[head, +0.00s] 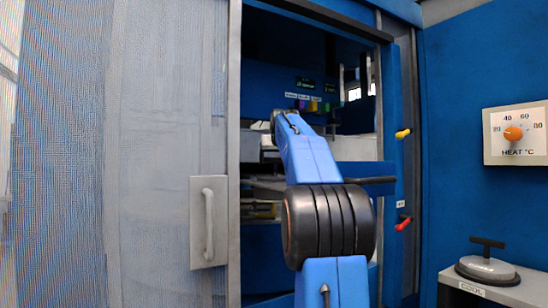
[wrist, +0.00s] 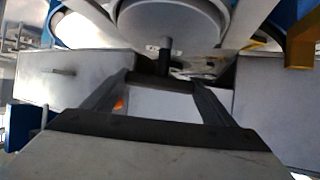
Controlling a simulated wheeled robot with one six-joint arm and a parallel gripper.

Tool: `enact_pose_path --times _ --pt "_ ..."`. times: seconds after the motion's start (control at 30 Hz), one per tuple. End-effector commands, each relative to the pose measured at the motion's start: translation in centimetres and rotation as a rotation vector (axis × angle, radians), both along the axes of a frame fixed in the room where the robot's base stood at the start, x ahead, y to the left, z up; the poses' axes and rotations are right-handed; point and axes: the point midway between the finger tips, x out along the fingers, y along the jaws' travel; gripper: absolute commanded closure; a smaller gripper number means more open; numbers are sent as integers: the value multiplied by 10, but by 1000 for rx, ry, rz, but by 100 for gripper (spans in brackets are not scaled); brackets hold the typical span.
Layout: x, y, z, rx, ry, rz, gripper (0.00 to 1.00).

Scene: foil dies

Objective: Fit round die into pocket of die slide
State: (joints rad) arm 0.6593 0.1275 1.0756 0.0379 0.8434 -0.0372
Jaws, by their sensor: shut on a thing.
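In the wrist view, my gripper (wrist: 164,80) is shut on the dark handle of a round grey die (wrist: 172,22). The handle's stem rises between my fingertips to the disc at the top of the picture. Curved pale and blue surfaces lie close around the disc. I cannot tell whether it is in or above a pocket, and I cannot pick out the die slide for certain. In the head view, my blue arm reaches into the machine's opening, and my gripper and the held die are hidden there.
Another round grey die with a dark T-handle (head: 486,266) stands on the COOL stand (head: 500,292) at right. A heat dial (head: 513,133) is on the blue wall. A grey sliding door (head: 150,150) bounds the opening at left; yellow (head: 403,133) and red (head: 403,223) levers stick out at its right.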

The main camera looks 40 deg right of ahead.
Motion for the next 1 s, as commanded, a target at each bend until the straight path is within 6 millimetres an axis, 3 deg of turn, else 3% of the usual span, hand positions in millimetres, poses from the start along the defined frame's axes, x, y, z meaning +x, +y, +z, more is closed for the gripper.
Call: enact_pose_path --times 0.03,0.07,0.3,0.33,0.4,0.77,1.0 --pt "8 -8 -23 16 29 1 85" --pt "10 -9 -26 17 31 1 84" --pt "11 -11 -26 14 27 1 84" --pt "11 -11 -28 16 29 1 19" --pt "11 -11 -27 16 27 1 3" --pt "8 -9 -23 13 22 0 3" --pt "-14 7 -7 12 20 0 3"
